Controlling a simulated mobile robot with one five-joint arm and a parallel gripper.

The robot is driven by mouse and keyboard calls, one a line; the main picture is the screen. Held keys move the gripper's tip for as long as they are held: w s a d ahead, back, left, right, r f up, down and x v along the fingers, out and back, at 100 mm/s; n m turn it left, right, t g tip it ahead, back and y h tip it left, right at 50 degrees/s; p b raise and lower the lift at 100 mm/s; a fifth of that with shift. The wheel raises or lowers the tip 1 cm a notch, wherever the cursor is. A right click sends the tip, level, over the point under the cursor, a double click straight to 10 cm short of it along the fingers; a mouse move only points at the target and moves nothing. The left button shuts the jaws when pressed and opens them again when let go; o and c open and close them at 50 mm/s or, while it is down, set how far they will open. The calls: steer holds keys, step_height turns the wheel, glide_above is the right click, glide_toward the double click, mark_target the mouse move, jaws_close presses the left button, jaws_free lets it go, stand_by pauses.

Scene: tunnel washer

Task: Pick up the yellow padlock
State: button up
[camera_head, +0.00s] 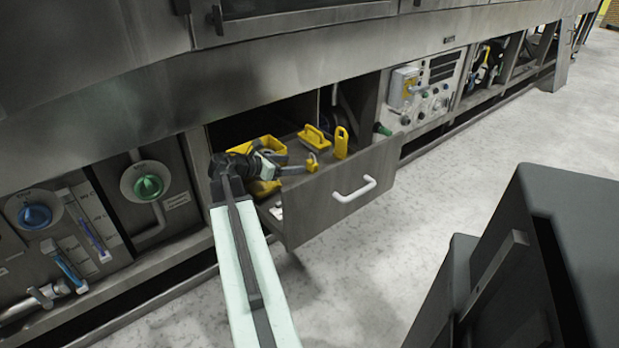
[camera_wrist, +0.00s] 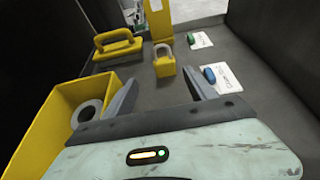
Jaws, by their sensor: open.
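The yellow padlock (camera_wrist: 165,68) with a grey shackle lies on the drawer floor in the wrist view, just beyond my fingertips and roughly centred between them. It also shows in the head view (camera_head: 312,163), right by the end of my arm. My gripper (camera_wrist: 163,88) is open and empty, with one dark finger on each side. In the head view my gripper (camera_head: 296,170) reaches down into the open drawer (camera_head: 345,205). I cannot tell the exact gap between fingers and padlock.
A yellow bin (camera_wrist: 58,107) holding a grey ring stands left of my gripper. A yellow handled block (camera_wrist: 117,45) and an upright yellow piece (camera_wrist: 158,22) lie beyond. White cards with a green (camera_wrist: 200,40) and a blue item (camera_wrist: 222,77) lie right. Drawer walls surround my gripper.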

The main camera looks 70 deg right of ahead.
mark_target(309, 165)
steer(key=x, duration=0.2)
steer(key=shift+s+d+f+b, duration=0.1)
steer(key=shift+s+d+b, duration=0.1)
steer(key=shift+s+b, duration=0.15)
steer(key=b+x, duration=0.2)
steer(key=x, duration=0.3)
steer(key=shift+s+f, duration=0.25)
steer(key=shift+r, duration=0.1)
jaws_close()
